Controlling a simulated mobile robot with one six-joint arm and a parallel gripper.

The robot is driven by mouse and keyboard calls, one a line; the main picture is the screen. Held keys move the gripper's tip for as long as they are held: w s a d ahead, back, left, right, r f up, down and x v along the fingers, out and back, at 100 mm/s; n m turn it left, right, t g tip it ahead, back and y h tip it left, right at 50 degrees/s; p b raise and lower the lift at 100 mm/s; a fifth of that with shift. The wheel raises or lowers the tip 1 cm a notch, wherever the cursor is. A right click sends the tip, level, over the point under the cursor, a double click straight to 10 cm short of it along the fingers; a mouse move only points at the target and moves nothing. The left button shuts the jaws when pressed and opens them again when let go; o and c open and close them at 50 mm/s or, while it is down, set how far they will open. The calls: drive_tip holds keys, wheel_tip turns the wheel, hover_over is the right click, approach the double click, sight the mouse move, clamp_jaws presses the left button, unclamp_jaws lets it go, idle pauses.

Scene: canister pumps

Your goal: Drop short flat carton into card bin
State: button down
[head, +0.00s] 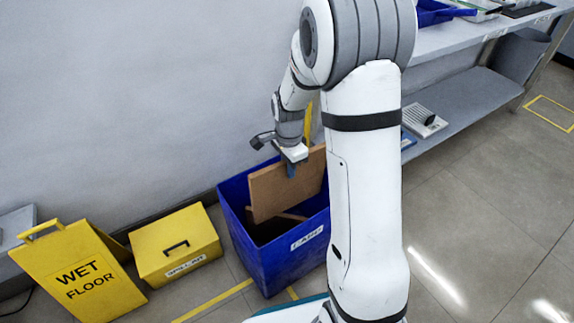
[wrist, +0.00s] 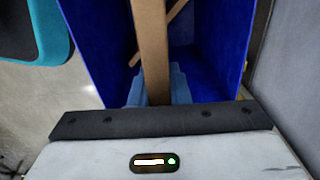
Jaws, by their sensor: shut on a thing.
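A flat brown carton (head: 278,189) hangs upright from my gripper (head: 291,168), over and partly inside the blue card bin (head: 284,257). The bin has a white label that seems to read CARD. My gripper is shut on the carton's upper edge. In the wrist view the carton (wrist: 152,50) is seen edge-on between the fingers (wrist: 157,88), with the blue bin walls (wrist: 95,45) around it.
Another brown piece (wrist: 178,10) lies inside the bin. A yellow spill kit box (head: 175,243) and a yellow wet floor sign (head: 80,275) stand left of the bin. The wall is close behind. A grey shelf bench (head: 455,95) stands at right, with open floor in front.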

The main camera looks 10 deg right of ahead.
drive_tip(key=c, duration=1.3)
unclamp_jaws()
wheel_tip(320, 180, up, 8)
drive_tip(key=p, duration=0.3)
drive_tip(key=shift+f+p, duration=0.1)
drive_tip(key=shift+p, duration=0.25)
drive_tip(key=shift+r, duration=0.2)
drive_tip(key=s+r+n+p, duration=0.4)
drive_tip(key=s+r+p, duration=0.2)
drive_tip(key=r+p, duration=0.4)
drive_tip(key=s+r+n+t+p, duration=0.1)
drive_tip(key=s+r+n+p, duration=0.4)
drive_tip(key=r+p, duration=0.6)
drive_tip(key=s+r+n+t+p, duration=0.1)
drive_tip(key=s+r+n+p, duration=0.4)
drive_tip(key=r, duration=1.7)
drive_tip(key=s+p, duration=0.4)
drive_tip(key=p, duration=0.1)
drive_tip(key=shift+s+a, duration=0.25)
drive_tip(key=shift+s+r+t+p, duration=0.1)
drive_tip(key=shift+s+t+p, duration=0.2)
drive_tip(key=shift+s, duration=0.05)
